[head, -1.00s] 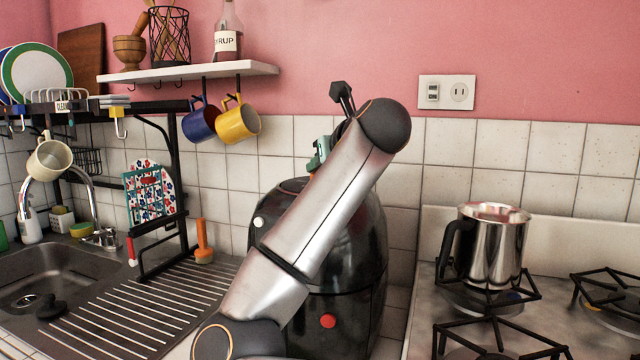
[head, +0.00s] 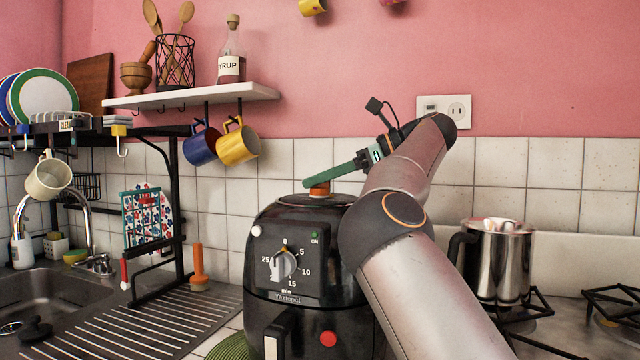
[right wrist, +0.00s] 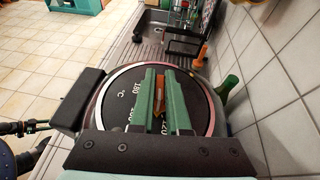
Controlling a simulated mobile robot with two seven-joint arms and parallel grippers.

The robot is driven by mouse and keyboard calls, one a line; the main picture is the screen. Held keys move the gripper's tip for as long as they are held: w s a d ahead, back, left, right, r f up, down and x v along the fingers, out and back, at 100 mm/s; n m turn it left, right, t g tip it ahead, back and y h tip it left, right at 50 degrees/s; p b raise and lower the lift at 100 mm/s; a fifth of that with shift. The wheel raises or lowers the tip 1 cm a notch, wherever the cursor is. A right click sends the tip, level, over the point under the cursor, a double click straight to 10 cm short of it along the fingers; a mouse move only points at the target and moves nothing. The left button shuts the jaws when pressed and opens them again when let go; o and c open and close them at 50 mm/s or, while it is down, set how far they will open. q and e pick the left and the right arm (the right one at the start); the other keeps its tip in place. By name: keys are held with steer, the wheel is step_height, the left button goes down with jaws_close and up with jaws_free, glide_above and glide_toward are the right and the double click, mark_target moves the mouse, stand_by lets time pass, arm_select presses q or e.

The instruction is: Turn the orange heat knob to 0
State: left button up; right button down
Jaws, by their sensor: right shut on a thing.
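The orange heat knob (head: 320,189) sits on top of the black air fryer (head: 262,318). My right gripper (head: 314,182) reaches in from the right with its green fingers shut on the knob. In the right wrist view the orange knob (right wrist: 157,97) shows as a narrow strip between the two green fingers (right wrist: 158,104). Around it is a dark dial with a °C mark and white numbers, among them 180; the fingers cover part of the scale. I cannot tell which number the knob points to. My left gripper is not seen in the head view.
A grey timer knob (head: 284,266) and a lit green ON light (head: 315,236) are on the fryer's front. A steel jug (head: 499,262) stands on the stove at right. The shelf (head: 190,97) with hanging mugs is behind left. A drainboard (head: 130,325) lies left.

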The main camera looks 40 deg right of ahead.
steer(key=shift+f+n+g+y+p, duration=0.15)
steer(key=shift+n+g+y+p, duration=0.65)
steer(key=shift+n+g+y, duration=0.15)
steer(key=n+g+y+p, duration=0.1)
steer(key=n+p, duration=0.1)
steer(key=p, duration=0.2)
steer(key=shift+g+y, duration=0.25)
steer(key=shift+y, duration=0.1)
steer(key=n+g+p, duration=0.1)
steer(key=p, duration=0.1)
steer(key=shift+r+y+p, duration=0.25)
steer(key=shift+y+p, duration=0.05)
steer(key=n+g+p, duration=0.1)
steer(key=p, duration=0.4)
steer(key=shift+y+p, duration=0.3)
steer(key=shift+s+f+n+g+p, duration=0.15)
steer(key=shift+n+g+p, duration=0.3)
steer(key=shift+p, duration=0.65)
steer(key=shift+f+g+p, duration=0.2)
steer(key=shift+g+p, duration=0.05)
steer(key=shift+p, duration=0.6)
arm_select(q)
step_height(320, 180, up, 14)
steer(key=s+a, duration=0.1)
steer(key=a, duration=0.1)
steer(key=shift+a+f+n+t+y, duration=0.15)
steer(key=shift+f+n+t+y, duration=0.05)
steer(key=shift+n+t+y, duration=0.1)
arm_select(e)
steer(key=shift+f, duration=0.1)
